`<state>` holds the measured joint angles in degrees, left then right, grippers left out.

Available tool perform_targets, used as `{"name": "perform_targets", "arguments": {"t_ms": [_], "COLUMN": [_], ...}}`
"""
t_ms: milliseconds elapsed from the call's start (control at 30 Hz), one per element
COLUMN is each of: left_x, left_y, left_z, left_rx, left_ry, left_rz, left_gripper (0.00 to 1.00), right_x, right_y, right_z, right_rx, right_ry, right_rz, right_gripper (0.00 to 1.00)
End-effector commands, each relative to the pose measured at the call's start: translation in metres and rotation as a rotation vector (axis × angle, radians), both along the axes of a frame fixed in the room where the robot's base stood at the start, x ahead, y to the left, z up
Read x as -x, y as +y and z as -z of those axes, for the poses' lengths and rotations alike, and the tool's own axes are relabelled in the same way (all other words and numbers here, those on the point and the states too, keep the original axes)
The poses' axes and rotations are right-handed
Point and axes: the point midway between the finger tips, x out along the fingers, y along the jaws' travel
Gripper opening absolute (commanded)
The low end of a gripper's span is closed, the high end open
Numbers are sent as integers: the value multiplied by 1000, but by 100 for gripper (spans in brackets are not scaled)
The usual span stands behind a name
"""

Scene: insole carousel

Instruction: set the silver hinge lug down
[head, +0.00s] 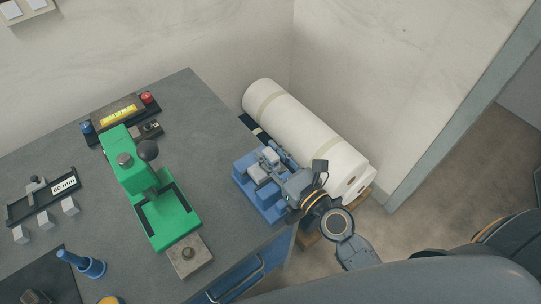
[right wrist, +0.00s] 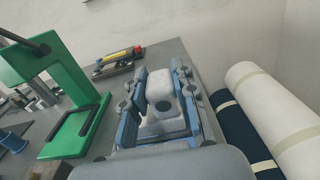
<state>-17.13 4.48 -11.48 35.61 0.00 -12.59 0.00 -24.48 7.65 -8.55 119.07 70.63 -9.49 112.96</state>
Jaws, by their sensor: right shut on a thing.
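The silver hinge lug (right wrist: 165,106) is a pale grey block with a round dark hole, between the fingers of my right gripper (right wrist: 160,85) in the right wrist view. In the head view, my right gripper (head: 268,162) is low over a blue holder (head: 271,213) at the table's right edge, shut on the lug. Pale grey block shapes (head: 257,174) show at its fingers there. The fingers hide part of the lug and holder, so I cannot tell whether the lug touches the holder. My left gripper is not in view.
A green press (head: 175,218) with a black knob stands left of the holder. White rolls (head: 305,130) lie behind and to the right, beyond the table edge. A gauge with a yellow face (head: 118,114) is at the back. Grey tabletop (head: 205,125) is bare between press and holder.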

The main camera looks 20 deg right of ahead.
Motion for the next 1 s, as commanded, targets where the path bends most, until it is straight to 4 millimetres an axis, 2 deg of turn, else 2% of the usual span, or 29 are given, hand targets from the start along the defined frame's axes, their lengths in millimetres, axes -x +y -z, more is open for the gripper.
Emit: {"name": "perform_targets", "arguments": {"t_ms": [533,567,667,1000], "left_x": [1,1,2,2], "left_y": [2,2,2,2], "left_z": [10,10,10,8], "left_rx": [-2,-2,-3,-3], "left_ry": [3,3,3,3], "left_rz": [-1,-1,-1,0], "left_gripper": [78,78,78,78], "right_x": [0,0,0,0], "right_y": [0,0,0,0], "right_z": [11,12,12,9], "right_rx": [-1,0,0,0], "right_ry": [-2,0,0,0], "right_rz": [1,0,0,0], "right_gripper": [0,31,50,50]}}
